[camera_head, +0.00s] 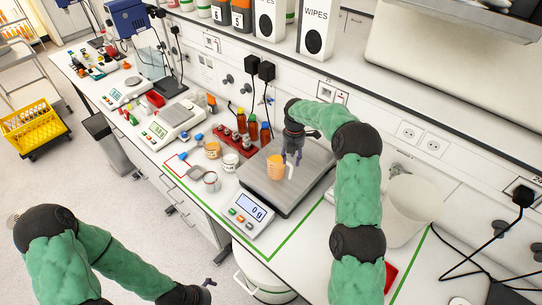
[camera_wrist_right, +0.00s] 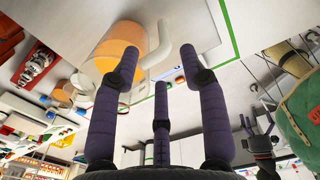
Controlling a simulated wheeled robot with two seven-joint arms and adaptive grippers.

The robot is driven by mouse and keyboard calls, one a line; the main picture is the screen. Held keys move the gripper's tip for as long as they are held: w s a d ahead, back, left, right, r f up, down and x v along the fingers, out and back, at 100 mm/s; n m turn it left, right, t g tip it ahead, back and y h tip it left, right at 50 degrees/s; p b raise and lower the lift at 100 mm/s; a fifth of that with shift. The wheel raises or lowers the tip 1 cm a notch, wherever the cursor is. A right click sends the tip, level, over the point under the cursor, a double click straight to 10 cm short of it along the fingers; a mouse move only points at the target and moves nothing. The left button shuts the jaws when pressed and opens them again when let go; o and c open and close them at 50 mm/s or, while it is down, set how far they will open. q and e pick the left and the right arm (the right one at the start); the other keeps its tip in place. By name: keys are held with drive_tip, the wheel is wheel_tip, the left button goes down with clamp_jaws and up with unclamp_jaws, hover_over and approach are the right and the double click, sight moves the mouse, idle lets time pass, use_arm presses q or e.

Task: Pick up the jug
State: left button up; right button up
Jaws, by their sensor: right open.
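The jug (camera_head: 275,167) is orange with a pale handle and stands upright on the steel pan of a large scale (camera_head: 314,158). The scale's display reads 0 g. My right gripper (camera_head: 292,157) is open just above and to the right of the jug, near its handle. In the right wrist view the jug (camera_wrist_right: 116,46) and its handle lie beyond my open, empty fingers. Whether a finger touches the handle is unclear. My left gripper (camera_head: 209,284) shows only partly at the bottom, away from the bench, and its opening cannot be made out.
A red rack with brown bottles (camera_head: 252,128) stands behind and left of the scale. Small beakers (camera_head: 212,181) stand to its left. A white bucket (camera_head: 408,208) is to the right, beside my right arm. Wipes boxes (camera_head: 316,30) stand on the shelf behind.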

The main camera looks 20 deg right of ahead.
sight(291, 172)
drive_tip(key=shift+s+d+r, duration=0.1)
drive_tip(key=shift+d+r, duration=0.15)
wheel_tip(291, 172, down, 5)
drive_tip(key=shift+r+p, duration=0.15)
drive_tip(key=shift+p, duration=0.4)
drive_tip(key=shift+f, duration=0.2)
drive_tip(key=f, duration=0.1)
drive_tip(key=f+p, duration=0.2)
drive_tip(key=f, duration=0.1)
drive_tip(key=shift+s+a, duration=0.15)
drive_tip(key=shift+a, duration=0.1)
drive_tip(key=shift+f, duration=0.35)
clamp_jaws()
drive_tip(key=shift+r, duration=0.1)
